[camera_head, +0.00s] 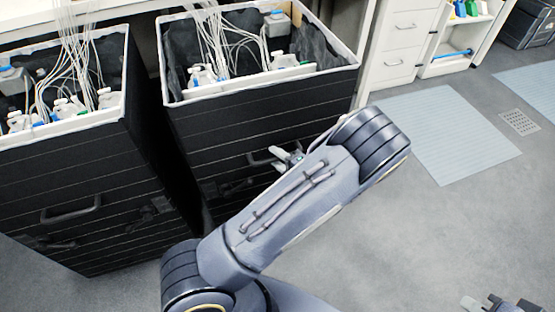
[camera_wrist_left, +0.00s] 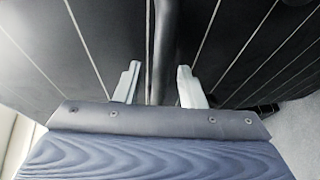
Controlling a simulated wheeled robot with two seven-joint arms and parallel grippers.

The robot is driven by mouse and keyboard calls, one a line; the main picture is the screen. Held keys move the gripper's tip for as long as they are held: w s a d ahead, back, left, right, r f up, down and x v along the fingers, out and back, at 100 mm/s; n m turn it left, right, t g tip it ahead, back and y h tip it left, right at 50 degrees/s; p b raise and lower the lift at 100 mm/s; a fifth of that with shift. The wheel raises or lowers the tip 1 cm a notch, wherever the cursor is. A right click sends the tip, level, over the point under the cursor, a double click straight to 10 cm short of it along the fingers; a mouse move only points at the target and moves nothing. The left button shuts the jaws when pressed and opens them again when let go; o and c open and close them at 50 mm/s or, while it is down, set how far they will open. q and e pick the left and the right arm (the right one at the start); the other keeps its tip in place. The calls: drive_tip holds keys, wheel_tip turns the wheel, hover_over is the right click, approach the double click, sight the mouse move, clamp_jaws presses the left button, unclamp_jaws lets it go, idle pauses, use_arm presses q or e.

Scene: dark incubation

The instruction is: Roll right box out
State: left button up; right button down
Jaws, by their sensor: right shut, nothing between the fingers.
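The right box (camera_head: 250,120) is a tall black box with a pale rim and an open top, holding bottles and white tubing. A dark bar handle (camera_head: 258,162) is on its front. My left gripper (camera_head: 288,157) is at this handle, partly hidden by my forearm. In the left wrist view, its two pale fingers (camera_wrist_left: 159,85) are apart, and the handle bar (camera_wrist_left: 164,35) runs between them in the picture; I cannot tell whether they touch it. My right gripper (camera_head: 490,304) is at the bottom right edge, partly cut off, shut and away from the box.
A similar black box (camera_head: 75,165) stands to the left, with a narrow dark gap between. White drawers (camera_head: 405,40) and an open shelf stand behind on the right. The grey floor (camera_head: 400,235) in front and to the right is clear, with pale blue mats (camera_head: 435,130) and a grate (camera_head: 519,122).

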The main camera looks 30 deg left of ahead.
use_arm(q)
drive_tip(key=shift+a, duration=0.2)
drive_tip(key=shift+c, duration=0.5)
clamp_jaws()
